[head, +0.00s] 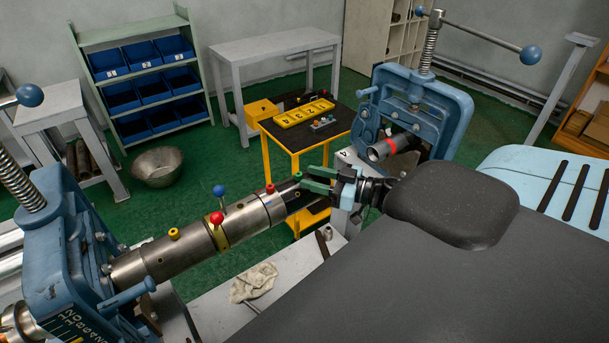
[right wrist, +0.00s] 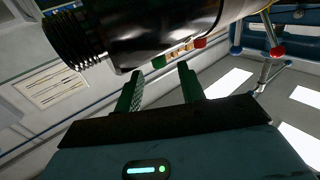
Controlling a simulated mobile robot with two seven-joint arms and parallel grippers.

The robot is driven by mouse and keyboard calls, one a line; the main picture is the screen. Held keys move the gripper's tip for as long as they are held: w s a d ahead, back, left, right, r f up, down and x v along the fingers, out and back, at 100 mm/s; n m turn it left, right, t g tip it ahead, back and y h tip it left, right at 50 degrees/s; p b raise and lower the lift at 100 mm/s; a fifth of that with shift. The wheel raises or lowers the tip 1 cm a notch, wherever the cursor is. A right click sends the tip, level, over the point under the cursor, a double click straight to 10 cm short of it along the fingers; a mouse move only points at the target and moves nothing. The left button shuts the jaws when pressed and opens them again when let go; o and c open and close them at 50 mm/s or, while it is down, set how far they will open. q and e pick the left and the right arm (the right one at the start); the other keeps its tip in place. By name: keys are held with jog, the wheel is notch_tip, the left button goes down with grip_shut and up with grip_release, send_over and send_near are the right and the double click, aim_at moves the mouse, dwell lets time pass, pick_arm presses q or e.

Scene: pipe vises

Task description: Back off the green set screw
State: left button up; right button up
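A steel pipe (head: 190,247) is clamped in the left blue vise and reaches toward the middle of the head view. The green set screw (head: 298,176) sits near its free end. In the right wrist view the green set screw (right wrist: 158,62) shows on the dark pipe (right wrist: 150,35), between and just beyond the fingertips. My right gripper (head: 307,178) has green fingers. In the right wrist view this gripper (right wrist: 161,71) is open, its fingers apart on either side of the screw. Contact with the screw cannot be seen. My left gripper is not in view.
A red screw (head: 270,188) is close beside the green one. A red ball (head: 216,218), a blue ball (head: 219,190) and a yellow knob (head: 174,234) stick up from the pipe. The right vise (head: 440,110) and a yellow-framed cart (head: 265,150) stand beyond. A rag (head: 254,283) lies below.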

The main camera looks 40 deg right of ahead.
aim_at(299, 176)
jog(key=shift+x, duration=1.45)
grip_shut()
